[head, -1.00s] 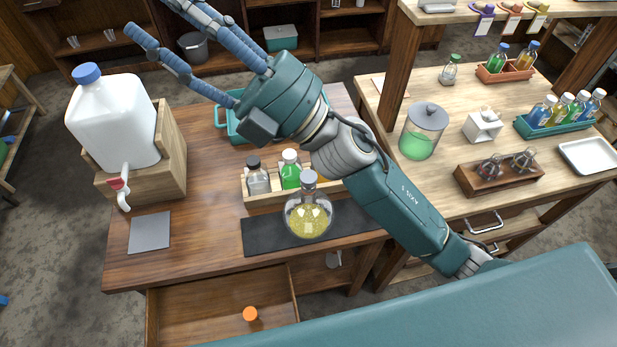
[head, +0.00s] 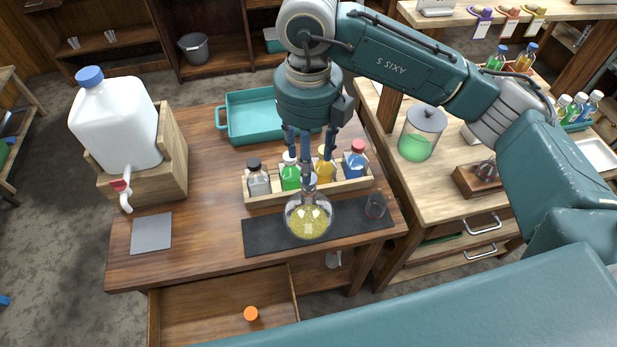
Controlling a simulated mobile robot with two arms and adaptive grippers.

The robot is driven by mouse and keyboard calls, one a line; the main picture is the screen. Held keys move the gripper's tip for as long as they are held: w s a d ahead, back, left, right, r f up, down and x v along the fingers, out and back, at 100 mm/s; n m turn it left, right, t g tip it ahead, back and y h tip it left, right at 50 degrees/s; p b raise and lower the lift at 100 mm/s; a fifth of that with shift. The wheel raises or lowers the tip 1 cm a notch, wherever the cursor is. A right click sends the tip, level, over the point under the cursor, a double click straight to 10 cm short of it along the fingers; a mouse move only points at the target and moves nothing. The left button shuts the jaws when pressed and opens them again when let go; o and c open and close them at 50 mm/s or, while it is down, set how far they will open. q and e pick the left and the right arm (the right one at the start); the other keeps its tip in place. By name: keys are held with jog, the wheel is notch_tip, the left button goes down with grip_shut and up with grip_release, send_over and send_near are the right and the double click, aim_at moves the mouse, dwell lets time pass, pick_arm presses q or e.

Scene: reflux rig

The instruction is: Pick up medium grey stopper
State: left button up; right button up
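The grey stopper (head: 309,184) sits in the neck of a round flask (head: 307,219) with yellow liquid, on a dark mat. My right gripper (head: 307,160) points down right over the flask's neck, its fingers spread apart. One finger comes down in front of the stopper's top and partly hides it. I cannot tell whether the finger touches the stopper. My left gripper is not in view.
A wooden rack (head: 262,200) of capped bottles stands close behind the flask. A teal tray (head: 252,117) lies behind. An open drawer (head: 200,318) holds an orange piece (head: 251,314).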

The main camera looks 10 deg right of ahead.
jog(key=shift+f, duration=0.95)
notch_tip(320, 180, down, 5)
jog(key=p, duration=0.3)
jog(key=shift+r, duration=0.1)
jog(key=shift+f, duration=0.4)
jog(key=c, duration=1)
